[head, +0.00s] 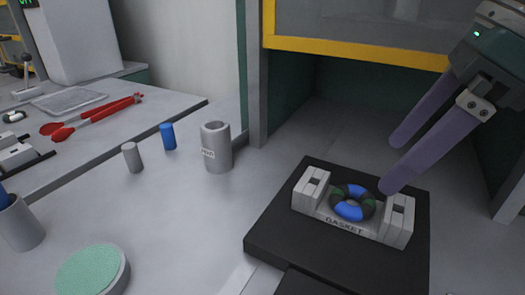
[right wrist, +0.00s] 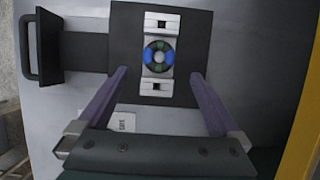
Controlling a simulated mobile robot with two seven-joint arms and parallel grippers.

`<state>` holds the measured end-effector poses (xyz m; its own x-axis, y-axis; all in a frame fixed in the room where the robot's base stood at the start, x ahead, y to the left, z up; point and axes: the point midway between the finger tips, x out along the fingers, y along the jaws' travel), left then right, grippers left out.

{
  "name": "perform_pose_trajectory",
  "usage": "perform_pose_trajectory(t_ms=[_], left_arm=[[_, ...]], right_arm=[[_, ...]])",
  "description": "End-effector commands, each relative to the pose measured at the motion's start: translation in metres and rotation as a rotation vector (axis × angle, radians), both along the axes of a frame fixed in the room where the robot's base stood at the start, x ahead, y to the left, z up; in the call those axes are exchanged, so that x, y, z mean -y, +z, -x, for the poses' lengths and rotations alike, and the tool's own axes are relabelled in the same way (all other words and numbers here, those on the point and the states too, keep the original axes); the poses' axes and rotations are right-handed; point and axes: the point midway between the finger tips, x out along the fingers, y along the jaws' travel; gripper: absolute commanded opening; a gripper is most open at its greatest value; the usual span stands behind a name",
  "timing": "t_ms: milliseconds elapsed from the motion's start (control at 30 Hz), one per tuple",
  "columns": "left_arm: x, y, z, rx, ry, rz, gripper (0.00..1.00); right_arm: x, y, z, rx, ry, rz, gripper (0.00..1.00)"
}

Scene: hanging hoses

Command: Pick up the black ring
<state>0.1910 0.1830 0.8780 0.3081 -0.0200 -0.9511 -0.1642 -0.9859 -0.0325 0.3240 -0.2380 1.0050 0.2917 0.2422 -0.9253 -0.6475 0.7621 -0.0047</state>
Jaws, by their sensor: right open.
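The ring (head: 354,211) is black with blue and green segments and sits in a pale holder (head: 342,226) marked GASKET, between two slotted end blocks. In the right wrist view the ring (right wrist: 149,60) shows from above, with its hole visible. My right gripper (head: 392,167) is open and empty. Its two long purple fingers are above the back right of the holder in the head view. In the right wrist view my right gripper (right wrist: 159,74) has its fingertips wide apart, one on each side of the holder, clear of the ring. My left gripper is not in view.
The holder stands on a black base plate (head: 277,229). A grey labelled cup (head: 217,148), a blue cylinder (head: 168,137), a grey cylinder (head: 132,158) and a green-topped round pad (head: 92,270) stand to the left. A yellow-edged cabinet frame (head: 350,50) is behind.

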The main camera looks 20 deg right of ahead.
Motion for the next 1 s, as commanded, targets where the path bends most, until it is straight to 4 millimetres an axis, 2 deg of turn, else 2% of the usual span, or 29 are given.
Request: perform_pose_trajectory(t_ms=[100, 267, 500, 600, 800, 867, 1000], left_arm=[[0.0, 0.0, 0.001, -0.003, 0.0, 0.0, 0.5], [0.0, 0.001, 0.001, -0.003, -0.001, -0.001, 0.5], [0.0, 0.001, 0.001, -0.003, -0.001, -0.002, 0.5], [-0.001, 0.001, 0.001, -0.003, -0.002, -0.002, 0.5], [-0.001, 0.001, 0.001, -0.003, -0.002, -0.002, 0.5], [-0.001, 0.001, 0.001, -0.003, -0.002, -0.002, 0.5], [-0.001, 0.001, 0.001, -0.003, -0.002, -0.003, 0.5]], right_arm=[[-0.005, -0.015, -0.004, -0.002, 0.001, -0.004, 1.0], [-0.009, -0.027, -0.008, -0.003, 0.002, -0.007, 1.0], [-0.017, -0.062, -0.019, -0.002, 0.002, -0.007, 1.0], [-0.019, -0.068, -0.021, -0.001, 0.002, -0.007, 1.0], [-0.019, -0.069, -0.022, 0.0, 0.002, -0.004, 1.0], [-0.019, -0.069, -0.022, 0.0, 0.002, -0.004, 0.95], [-0.019, -0.069, -0.022, 0.001, 0.002, -0.005, 0.8]])
